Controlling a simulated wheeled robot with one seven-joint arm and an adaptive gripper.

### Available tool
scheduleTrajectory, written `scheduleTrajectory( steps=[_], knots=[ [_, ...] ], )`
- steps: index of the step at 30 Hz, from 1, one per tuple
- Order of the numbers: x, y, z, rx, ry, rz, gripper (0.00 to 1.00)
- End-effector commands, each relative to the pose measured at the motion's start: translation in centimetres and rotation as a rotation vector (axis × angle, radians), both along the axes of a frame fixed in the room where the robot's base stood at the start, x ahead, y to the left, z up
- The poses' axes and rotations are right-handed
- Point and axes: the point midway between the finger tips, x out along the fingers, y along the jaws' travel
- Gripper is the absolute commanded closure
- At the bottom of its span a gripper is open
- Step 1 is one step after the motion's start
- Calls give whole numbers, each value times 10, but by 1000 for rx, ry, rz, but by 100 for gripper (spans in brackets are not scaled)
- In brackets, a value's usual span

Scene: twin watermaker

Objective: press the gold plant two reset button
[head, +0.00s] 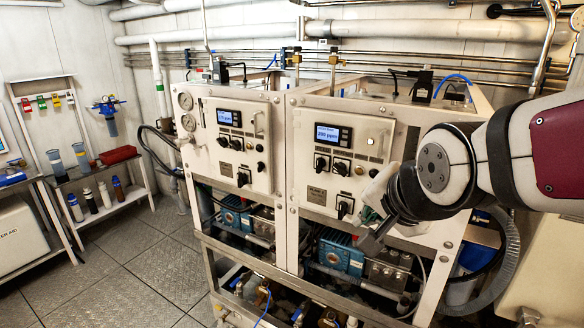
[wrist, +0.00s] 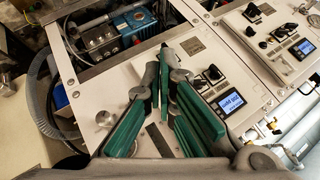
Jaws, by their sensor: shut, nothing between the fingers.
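The right control panel (head: 340,190) has a lit display (head: 327,134), black knobs (head: 321,162) and a small gold-toned button (head: 359,170) at its right side. This may be the reset button; its label is too small to read. My gripper (head: 370,240) is shut and empty, pointing down-left in front of the cabinet, below and right of that button. In the wrist view my gripper's fingers (wrist: 164,58) meet over the panel face, with the lit display (wrist: 229,103) to their right. I cannot make out the gold button in the wrist view.
The left control panel (head: 236,150) with its own display stands beside it. Blue pumps (head: 340,250) and hoses sit in the open frame below. A shelf (head: 110,190) with bottles stands at the far left. The tiled floor (head: 135,265) is clear between.

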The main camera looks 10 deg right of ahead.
Motion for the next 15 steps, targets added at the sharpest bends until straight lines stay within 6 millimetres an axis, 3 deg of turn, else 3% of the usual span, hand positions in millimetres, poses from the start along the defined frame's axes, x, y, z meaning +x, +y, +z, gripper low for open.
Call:
scheduleTrajectory(
  steps=[9, 15],
  knots=[
    [78, 13, -19, 447, -165, -338, 100],
    [110, 19, -26, 712, -241, -485, 100]
  ],
)
